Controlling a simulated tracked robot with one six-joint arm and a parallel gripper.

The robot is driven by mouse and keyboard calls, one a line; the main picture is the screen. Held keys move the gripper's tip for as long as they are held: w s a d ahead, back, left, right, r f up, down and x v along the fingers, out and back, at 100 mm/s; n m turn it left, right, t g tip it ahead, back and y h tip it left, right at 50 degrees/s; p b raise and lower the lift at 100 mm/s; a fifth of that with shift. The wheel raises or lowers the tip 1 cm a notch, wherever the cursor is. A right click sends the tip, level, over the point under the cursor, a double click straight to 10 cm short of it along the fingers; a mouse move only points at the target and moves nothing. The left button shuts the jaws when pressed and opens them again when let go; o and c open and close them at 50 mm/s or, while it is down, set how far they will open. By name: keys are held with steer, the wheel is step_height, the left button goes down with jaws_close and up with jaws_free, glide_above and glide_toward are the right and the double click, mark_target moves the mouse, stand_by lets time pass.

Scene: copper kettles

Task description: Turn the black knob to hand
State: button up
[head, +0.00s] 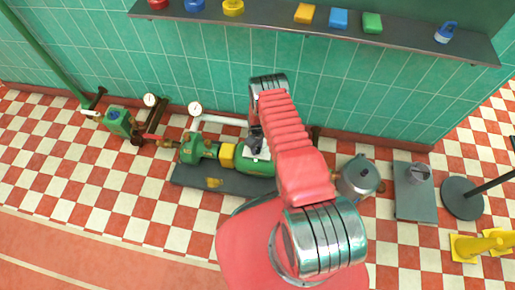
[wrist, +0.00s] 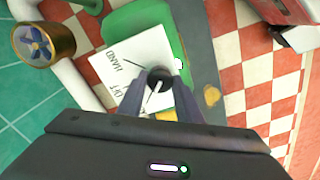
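The black knob (wrist: 160,76) sits on a white plate (wrist: 133,45) lettered HAND and OFF, seen close in the wrist view. A white line on the knob points down and left in the picture, nearer OFF than HAND. My gripper (wrist: 160,86) has its dark fingers on both sides of the knob, with no clear gap seen; it looks shut on it. The fingers hide part of the plate. In the head view, my gripper (head: 255,140) is over the green pump (head: 230,158), and my arm hides much of the plate and the knob.
A white pipe (head: 222,120) and a gauge (head: 195,108) are close to the pump. A kettle (head: 358,176) stands to the right, near a grey platform (head: 415,200). A shelf (head: 270,16) runs along the tiled wall.

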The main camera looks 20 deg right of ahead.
steer(key=c, duration=0.5)
steer(key=shift+o, duration=0.2)
steer(key=shift+d, duration=0.1)
